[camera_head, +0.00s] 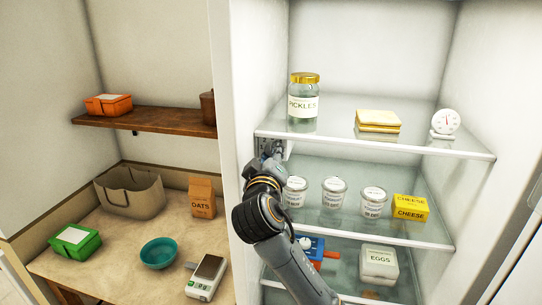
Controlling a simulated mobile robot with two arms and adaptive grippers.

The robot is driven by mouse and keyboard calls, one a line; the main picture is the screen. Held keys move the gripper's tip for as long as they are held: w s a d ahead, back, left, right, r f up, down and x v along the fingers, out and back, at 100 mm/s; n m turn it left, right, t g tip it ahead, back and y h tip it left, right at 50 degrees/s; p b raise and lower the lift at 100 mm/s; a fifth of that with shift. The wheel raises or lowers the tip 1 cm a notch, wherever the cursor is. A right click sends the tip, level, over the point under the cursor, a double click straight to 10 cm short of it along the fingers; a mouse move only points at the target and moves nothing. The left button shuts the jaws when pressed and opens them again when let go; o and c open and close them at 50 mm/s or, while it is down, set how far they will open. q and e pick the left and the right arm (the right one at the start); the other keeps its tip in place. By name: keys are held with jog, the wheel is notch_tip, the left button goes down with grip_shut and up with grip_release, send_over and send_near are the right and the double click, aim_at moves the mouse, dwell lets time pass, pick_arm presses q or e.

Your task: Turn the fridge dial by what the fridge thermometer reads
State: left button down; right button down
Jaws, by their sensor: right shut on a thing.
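The fridge thermometer (446,121) is a white round gauge on a small stand at the right end of the top fridge shelf. Its red needle points roughly upward, but the figures are too small to read. My right gripper (272,151) is at the fridge's left inner side, just under the top shelf, shut on what appears to be the fridge dial. The gripper hides the dial almost wholly, so its setting cannot be read. My left gripper is not in view.
The top fridge shelf (341,130) holds a pickles jar (304,105) and a sandwich (378,121). Below are several yogurt-like tubs, a cheese box (410,208), and an egg carton (379,264). A wooden table (120,255) with a bowl and scale stands left.

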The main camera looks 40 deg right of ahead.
jog(key=shift+r+n+g, duration=0.15)
jog(key=shift+n+g, duration=0.35)
jog(key=shift+n, duration=2.5)
jog(key=c, duration=1)
grip_release()
